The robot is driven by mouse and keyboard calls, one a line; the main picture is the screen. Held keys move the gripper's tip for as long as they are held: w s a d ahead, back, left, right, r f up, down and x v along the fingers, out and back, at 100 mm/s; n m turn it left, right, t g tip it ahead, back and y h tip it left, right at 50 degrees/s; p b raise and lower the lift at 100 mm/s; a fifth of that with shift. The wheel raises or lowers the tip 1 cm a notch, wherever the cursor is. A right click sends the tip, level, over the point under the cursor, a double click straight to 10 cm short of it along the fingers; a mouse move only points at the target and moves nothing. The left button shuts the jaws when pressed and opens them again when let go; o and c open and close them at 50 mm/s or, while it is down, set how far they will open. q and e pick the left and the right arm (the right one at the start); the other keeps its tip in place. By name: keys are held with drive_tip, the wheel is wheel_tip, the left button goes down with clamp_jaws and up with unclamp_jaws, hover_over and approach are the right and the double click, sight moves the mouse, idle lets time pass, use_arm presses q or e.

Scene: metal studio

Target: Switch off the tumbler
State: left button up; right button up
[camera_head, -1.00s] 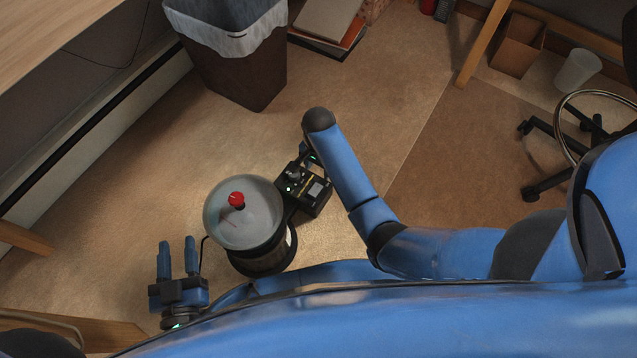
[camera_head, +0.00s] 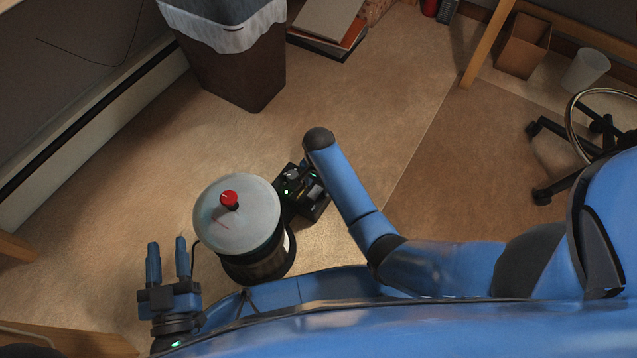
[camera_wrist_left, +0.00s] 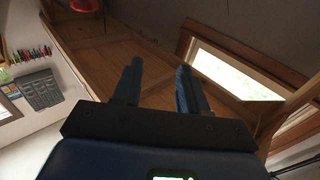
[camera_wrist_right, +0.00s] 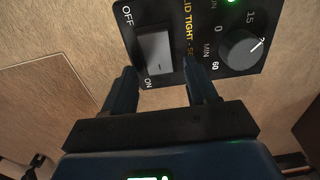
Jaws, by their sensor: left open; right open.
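The tumbler (camera_head: 240,214), a drum with a pale grey lid and a red knob (camera_head: 229,199), stands on the floor. Its black control box (camera_head: 315,207) sits beside it, partly hidden by my right arm. In the right wrist view the panel shows a grey rocker switch (camera_wrist_right: 155,53) marked OFF and ON, a dial (camera_wrist_right: 240,49) and a lit green light. My right gripper (camera_wrist_right: 160,85) is open, its fingertips on either side of the rocker's ON end; contact cannot be told. My left gripper (camera_head: 168,262) is open and empty, left of the drum, fingers up.
A dark bin (camera_head: 240,75) with a white liner stands behind the tumbler. A box (camera_head: 523,45), a white bucket (camera_head: 585,70) and a chair base (camera_head: 560,140) are at the right. Open floor lies between them.

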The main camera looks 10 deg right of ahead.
drive_tip(key=c, duration=1.1)
drive_tip(key=shift+o, duration=0.2)
drive_tip(key=shift+s+a+r+t+h+p, duration=0.15)
drive_tip(key=shift+r+t+h+p, duration=0.2)
drive_tip(key=shift+p, duration=1.2)
drive_tip(key=shift+s+a+t+h+p, duration=0.15)
drive_tip(key=shift+t+h+p, duration=0.4)
use_arm(q)
drive_tip(key=shift+s+r+g, duration=0.1)
drive_tip(key=shift+s+g, duration=0.4)
use_arm(e)
drive_tip(key=shift+f, duration=0.15)
drive_tip(key=o, duration=1.1)
drive_tip(key=shift+c, duration=0.2)
